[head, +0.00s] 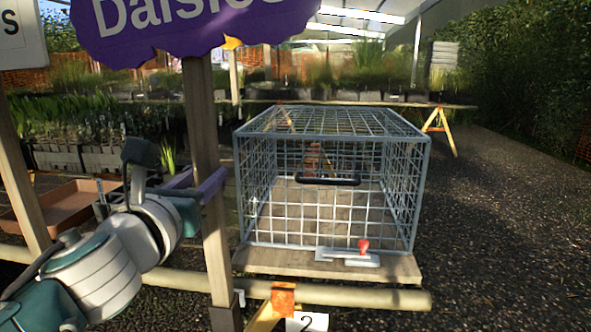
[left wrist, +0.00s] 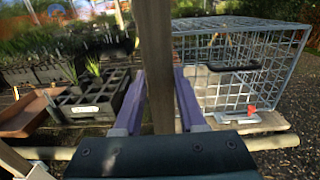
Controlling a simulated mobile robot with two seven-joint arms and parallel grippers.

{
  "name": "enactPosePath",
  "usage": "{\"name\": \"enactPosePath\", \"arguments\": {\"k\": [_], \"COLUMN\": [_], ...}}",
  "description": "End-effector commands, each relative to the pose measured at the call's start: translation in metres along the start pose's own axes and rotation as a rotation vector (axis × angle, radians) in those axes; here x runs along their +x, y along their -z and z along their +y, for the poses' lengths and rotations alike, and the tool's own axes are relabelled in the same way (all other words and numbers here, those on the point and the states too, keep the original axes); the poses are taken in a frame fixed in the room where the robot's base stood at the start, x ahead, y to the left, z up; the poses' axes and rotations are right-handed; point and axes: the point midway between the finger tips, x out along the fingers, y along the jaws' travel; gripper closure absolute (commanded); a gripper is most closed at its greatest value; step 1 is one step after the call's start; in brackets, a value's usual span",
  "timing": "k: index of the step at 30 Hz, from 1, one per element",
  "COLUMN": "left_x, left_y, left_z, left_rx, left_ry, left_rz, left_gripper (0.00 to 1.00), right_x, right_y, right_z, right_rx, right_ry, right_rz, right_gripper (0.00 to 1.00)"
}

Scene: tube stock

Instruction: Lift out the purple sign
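The purple sign (head: 190,25) shows at the top of the head view with the white word "Daisies", its upper part cut off. Its wooden post (head: 204,130) runs down to the pole at the front and also stands in the left wrist view (left wrist: 157,45). My left gripper (head: 194,187) has its purple fingers on either side of the post, below the board. In the left wrist view the fingers (left wrist: 161,92) flank the post closely; whether both press on it I cannot tell. My right gripper is not in view.
A wire cage (head: 330,180) with a red latch stands on a board just right of the post. A white sign (head: 22,35) on another post is at the far left. A brown tray (head: 65,205) and plant trays lie behind. A horizontal pole (head: 370,297) crosses the front.

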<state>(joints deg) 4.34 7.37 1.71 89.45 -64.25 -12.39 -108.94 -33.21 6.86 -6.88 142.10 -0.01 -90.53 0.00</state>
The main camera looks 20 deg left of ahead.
Motion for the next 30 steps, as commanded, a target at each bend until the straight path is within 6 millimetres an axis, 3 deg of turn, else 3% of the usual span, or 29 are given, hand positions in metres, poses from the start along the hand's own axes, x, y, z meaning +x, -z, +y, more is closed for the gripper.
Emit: {"name": "enactPosePath", "arguments": {"k": [20,30], "left_x": [-0.0001,-0.0001], "left_y": [0.0002,0.0002], "left_z": [0.0000,0.0000], "left_rx": [0.000,0.000], "left_ry": [0.000,0.000], "left_rz": [0.000,0.000], "left_gripper": [1.00,1.00], "right_x": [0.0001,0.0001], "right_y": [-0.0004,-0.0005], "right_z": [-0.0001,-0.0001], "right_rx": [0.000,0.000], "right_ry": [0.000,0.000], "right_rz": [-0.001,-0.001], "right_gripper": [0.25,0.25]}}
